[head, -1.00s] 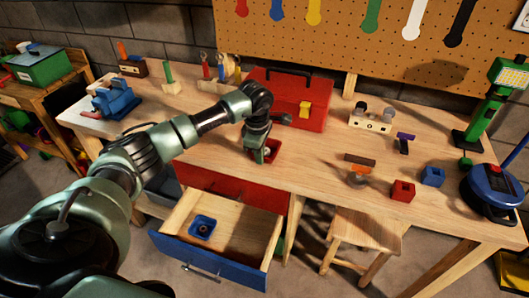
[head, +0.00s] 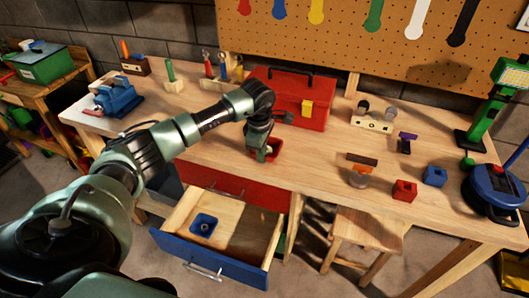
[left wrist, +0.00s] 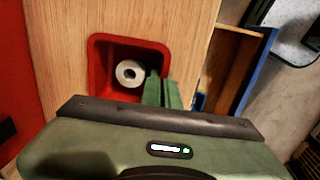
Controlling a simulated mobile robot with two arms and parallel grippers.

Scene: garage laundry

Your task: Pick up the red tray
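The red tray (left wrist: 98,66) is a small square open box on the wooden workbench, with a round grey metal ring (left wrist: 130,73) inside it. In the head view the tray (head: 274,147) is partly hidden by my left gripper (head: 262,155), in front of the red toolbox. In the left wrist view the green fingers of my left gripper (left wrist: 162,88) are close together at the tray's right wall, which seems to run between them. I cannot tell whether the tray is clear of the bench. My right gripper is not in view.
The red toolbox (head: 290,97) stands just behind. An open blue-fronted drawer (head: 210,262) below holds a blue tray (head: 203,225). The bench left of my gripper is fairly clear.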

